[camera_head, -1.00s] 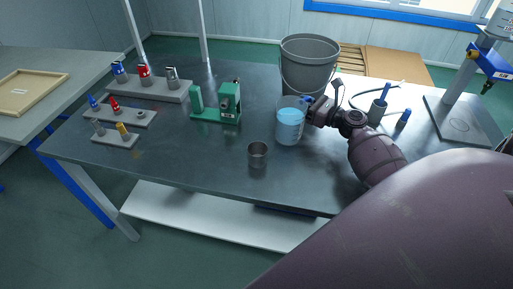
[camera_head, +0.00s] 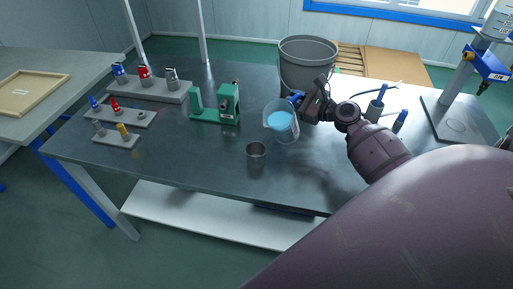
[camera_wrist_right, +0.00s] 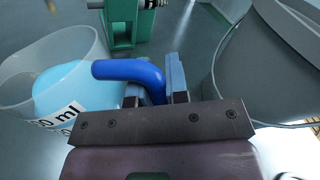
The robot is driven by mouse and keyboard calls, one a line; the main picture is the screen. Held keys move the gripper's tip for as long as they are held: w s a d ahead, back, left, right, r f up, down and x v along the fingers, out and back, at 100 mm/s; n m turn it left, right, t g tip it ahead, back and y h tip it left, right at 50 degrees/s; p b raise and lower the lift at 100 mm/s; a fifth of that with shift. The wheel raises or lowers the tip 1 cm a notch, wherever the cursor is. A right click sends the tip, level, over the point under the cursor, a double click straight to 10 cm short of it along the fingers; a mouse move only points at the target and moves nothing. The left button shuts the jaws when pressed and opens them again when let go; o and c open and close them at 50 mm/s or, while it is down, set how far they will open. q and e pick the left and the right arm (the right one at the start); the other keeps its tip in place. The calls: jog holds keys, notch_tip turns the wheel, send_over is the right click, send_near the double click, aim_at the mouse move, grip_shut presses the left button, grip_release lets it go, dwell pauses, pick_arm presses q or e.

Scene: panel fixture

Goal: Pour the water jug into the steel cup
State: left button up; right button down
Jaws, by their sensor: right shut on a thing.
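The water jug (camera_head: 281,124) is clear, with blue water inside and a blue handle. It is tilted to the left, its mouth toward the steel cup's side. The steel cup (camera_head: 256,153) stands upright on the dark bench, below and left of the jug, apart from it. My right gripper (camera_head: 301,101) is shut on the jug's handle. In the right wrist view the jug (camera_wrist_right: 62,80) is at the left, and the blue handle (camera_wrist_right: 128,70) runs to the fingers (camera_wrist_right: 158,85). No water is seen leaving the jug. My left gripper is not in view.
A grey bucket (camera_head: 307,64) stands just behind the jug. A green fixture (camera_head: 228,103) is left of the jug. Stepped grey racks (camera_head: 160,90) with small parts are at the left. A stand (camera_head: 458,125) is at the right. The bench front around the cup is clear.

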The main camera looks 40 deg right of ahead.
aim_at(293, 101)
jog(key=shift+a+r, duration=0.25)
jog(key=shift+r, duration=0.05)
jog(key=shift+s+a+r+n+p, duration=0.1)
jog(key=shift+a+r+n+p, duration=0.25)
jog(key=shift+a+n, duration=0.3)
jog(key=shift+s+a+r+n+p, duration=0.1)
jog(key=shift+a+r+n+p, duration=0.15)
jog(key=shift+a+n, duration=0.35)
dwell(1.8)
jog(key=shift+a+r+n+h+p, duration=0.1)
jog(key=shift+a+n+h+p, duration=0.2)
jog(key=shift+a+n+h, duration=0.15)
dwell(2.4)
